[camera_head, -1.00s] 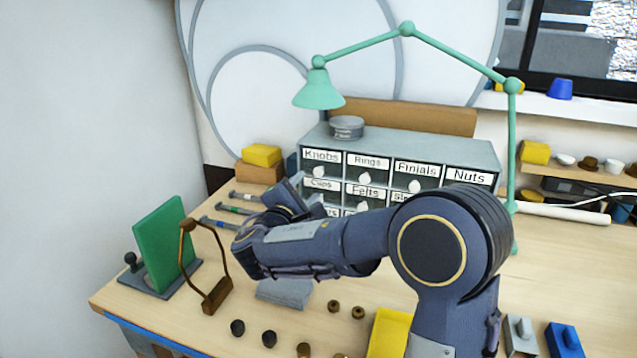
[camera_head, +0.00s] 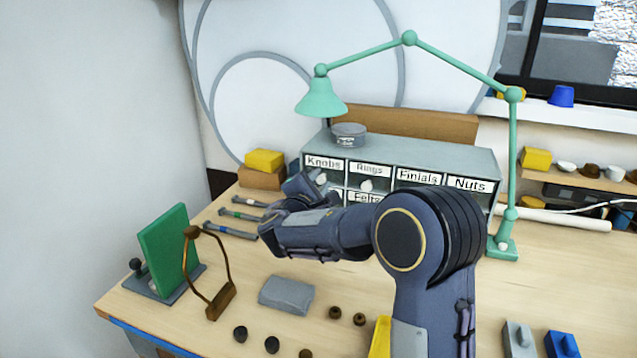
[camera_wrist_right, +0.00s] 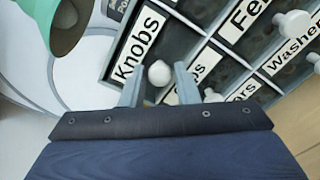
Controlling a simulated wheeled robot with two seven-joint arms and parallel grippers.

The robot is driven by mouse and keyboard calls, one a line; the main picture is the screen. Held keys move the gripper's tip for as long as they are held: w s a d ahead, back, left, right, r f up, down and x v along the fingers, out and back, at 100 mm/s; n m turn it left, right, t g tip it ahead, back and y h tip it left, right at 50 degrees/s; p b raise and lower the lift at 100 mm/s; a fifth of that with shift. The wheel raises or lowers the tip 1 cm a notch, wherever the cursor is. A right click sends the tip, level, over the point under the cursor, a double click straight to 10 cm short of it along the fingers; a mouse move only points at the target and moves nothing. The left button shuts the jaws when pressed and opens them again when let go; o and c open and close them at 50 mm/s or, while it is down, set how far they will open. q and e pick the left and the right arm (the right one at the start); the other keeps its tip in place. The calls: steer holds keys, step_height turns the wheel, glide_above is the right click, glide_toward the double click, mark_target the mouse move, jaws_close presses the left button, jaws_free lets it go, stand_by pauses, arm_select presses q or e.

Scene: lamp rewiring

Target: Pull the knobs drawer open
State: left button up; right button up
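The drawer cabinet (camera_head: 452,160) stands at the back of the bench. Its Knobs drawer (camera_head: 325,163) is at the top left and looks shut; it also shows in the right wrist view (camera_wrist_right: 139,43). The drawer's white round knob (camera_wrist_right: 159,73) is just ahead of and between the fingertips of my right gripper (camera_wrist_right: 159,80). That gripper is open, with one finger to each side of the knob; I cannot tell if either touches it. In the head view my right gripper (camera_head: 303,187) is in front of the cabinet's left end. My left gripper is not in view.
The green lamp's shade (camera_head: 320,98) hangs above the cabinet's left end and shows close by in the wrist view (camera_wrist_right: 62,22). A round tin (camera_head: 349,134) sits on the cabinet. Tools (camera_head: 240,215) and a grey block (camera_head: 286,295) lie on the bench.

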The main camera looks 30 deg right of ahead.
jaws_close()
steer(key=b+v, duration=0.3)
steer(key=v, duration=0.6)
steer(key=shift+a, duration=0.1)
steer(key=shift+o, duration=1.9)
jaws_free()
